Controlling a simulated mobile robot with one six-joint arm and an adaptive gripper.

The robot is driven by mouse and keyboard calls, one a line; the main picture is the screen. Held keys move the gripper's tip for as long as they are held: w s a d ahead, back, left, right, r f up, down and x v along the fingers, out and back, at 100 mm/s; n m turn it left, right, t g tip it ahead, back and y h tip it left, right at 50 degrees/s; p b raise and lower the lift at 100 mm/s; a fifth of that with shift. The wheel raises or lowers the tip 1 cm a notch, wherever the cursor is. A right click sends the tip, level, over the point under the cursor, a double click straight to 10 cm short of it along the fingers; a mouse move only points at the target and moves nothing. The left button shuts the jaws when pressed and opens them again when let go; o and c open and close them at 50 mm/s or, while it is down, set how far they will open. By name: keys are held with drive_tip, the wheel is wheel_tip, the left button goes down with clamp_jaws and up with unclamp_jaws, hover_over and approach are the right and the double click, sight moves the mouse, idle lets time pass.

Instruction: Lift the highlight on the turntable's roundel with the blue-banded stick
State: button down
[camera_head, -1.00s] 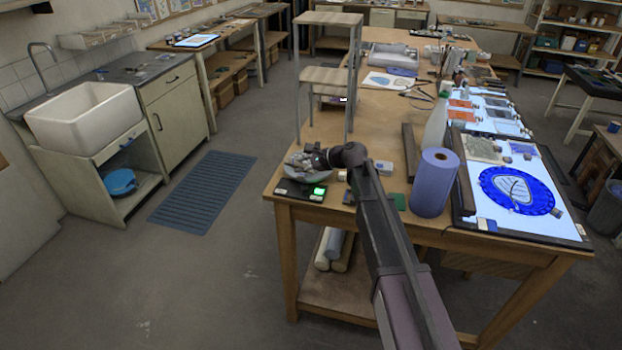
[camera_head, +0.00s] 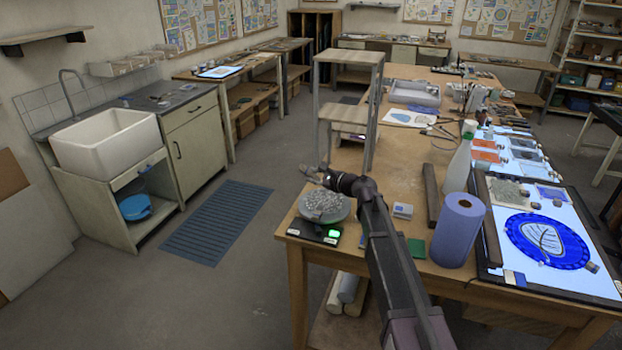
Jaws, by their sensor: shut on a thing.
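My gripper (camera_head: 314,173) is small and dark in view, at the far end of my arm, above the table's left edge and beyond a dish of grey grains. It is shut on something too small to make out. No blue-banded stick can be told apart in this view. A blue roundel (camera_head: 518,237) with a pale leaf-like shape and dark lines lies on the lit white panel at the right of the table, well away from my gripper. I cannot tell whether this is the turntable's roundel; no turntable can be made out.
The dish of grey grains (camera_head: 325,207) sits on a black scale (camera_head: 304,230) with a green display. A shelf stand (camera_head: 350,55) rises behind.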

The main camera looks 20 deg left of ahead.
drive_tip(key=shift+f, duration=0.15)
drive_tip(key=shift+f+b, duration=2.4)
drive_tip(key=shift+b, duration=0.15)
drive_tip(key=shift+f+b, duration=0.45)
idle(0.4)
drive_tip(key=shift+d, duration=0.1)
drive_tip(key=shift+s+d, duration=0.1)
drive_tip(key=shift+d, duration=0.85)
drive_tip(key=shift+a, duration=0.1)
idle(0.4)
drive_tip(key=shift+x, duration=1.05)
drive_tip(key=shift+r, duration=0.15)
